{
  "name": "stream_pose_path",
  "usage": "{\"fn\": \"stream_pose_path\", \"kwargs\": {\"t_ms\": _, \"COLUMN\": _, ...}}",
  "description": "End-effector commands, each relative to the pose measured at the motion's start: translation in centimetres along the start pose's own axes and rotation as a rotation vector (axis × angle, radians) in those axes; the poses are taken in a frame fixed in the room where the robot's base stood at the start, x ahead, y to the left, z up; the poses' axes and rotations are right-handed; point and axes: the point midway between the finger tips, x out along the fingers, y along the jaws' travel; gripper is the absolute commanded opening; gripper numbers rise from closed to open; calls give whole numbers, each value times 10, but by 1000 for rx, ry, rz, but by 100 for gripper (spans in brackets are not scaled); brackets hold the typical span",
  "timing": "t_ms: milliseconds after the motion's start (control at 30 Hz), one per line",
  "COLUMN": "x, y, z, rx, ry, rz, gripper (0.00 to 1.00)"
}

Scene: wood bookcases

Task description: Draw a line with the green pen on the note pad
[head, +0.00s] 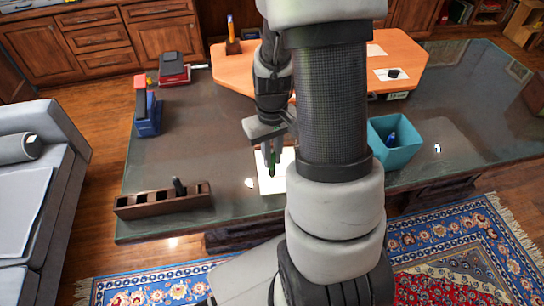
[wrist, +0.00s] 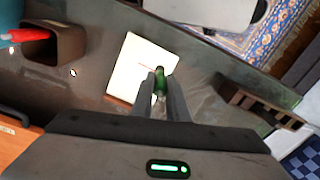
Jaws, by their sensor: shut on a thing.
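The green pen (wrist: 160,82) is between the fingers of my gripper (wrist: 162,95), which is shut on it. In the head view my gripper (head: 270,158) points down with the dark green pen (head: 272,167) over the note pad. The note pad (wrist: 127,70) is a white sheet on the grey table, with a short red line near its middle in the wrist view. I cannot tell whether the pen tip touches the paper.
A brown compartment holder (head: 163,203) with a dark item stands front left on the table (head: 220,150). A teal bin (head: 397,150) stands right of my arm. An orange board (head: 232,68) lies at the back. Blue and red objects (head: 147,108) stand at left.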

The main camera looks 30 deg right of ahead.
Motion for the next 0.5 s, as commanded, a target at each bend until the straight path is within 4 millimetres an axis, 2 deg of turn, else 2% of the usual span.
{"fn": "stream_pose_path", "kwargs": {"t_ms": 33, "x": -8, "y": 0, "z": 0, "rx": 0, "ry": 1, "rz": 0, "gripper": 0}}
{"fn": "stream_pose_path", "kwargs": {"t_ms": 500, "x": -45, "y": 0, "z": 0, "rx": 0, "ry": 1, "rz": 1, "gripper": 0}}
